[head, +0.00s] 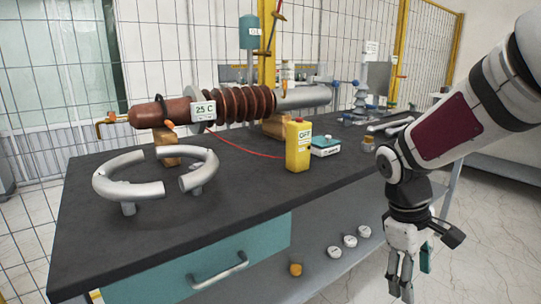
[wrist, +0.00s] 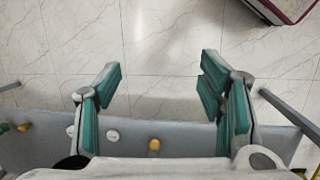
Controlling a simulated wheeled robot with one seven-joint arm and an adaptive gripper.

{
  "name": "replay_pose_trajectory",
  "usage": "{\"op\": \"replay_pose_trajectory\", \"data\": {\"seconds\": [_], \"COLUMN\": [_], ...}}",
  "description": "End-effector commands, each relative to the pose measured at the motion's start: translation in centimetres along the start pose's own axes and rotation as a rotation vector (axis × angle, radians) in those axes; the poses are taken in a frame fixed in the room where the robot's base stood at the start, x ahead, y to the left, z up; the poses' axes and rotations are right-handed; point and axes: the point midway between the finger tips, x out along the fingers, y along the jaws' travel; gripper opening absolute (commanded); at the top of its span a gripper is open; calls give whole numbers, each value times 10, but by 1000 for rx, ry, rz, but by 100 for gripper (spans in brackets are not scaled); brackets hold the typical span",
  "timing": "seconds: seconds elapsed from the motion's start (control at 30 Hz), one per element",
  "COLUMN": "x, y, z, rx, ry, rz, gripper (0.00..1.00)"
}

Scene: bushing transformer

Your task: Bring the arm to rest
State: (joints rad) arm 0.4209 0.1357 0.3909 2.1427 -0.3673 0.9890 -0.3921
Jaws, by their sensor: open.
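My arm comes in from the upper right in the head view and bends down at the elbow. My gripper (head: 402,285) hangs pointing down in front of the table's front edge, apart from the table. In the wrist view my gripper (wrist: 163,90) shows its green-padded fingers spread wide, with nothing between them. Pale marble-patterned floor lies below the fingers.
The dark worktable (head: 100,240) holds a brown ribbed bushing (head: 240,103), a split grey ring (head: 120,188), a yellow bottle (head: 298,150) and a small teal-white box (head: 325,147). A teal drawer (head: 180,278) is shut. The lower shelf (head: 320,278) bears several small caps. Floor at right is clear.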

Motion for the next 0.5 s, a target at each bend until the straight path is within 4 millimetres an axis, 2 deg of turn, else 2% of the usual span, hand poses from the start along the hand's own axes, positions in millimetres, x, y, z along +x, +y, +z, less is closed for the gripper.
{"op": "replay_pose_trajectory", "data": {"seconds": [0.03, 0.2, 0.3, 0.5], "x": [-15, -48, -62, -76], "y": [-10, -48, -72, -123], "z": [14, 58, 82, 128], "rx": [40, 187, 271, 421], "ry": [0, 9, 30, 89], "rz": [16, 24, 15, -42], "gripper": [63, 63, 63, 63]}}
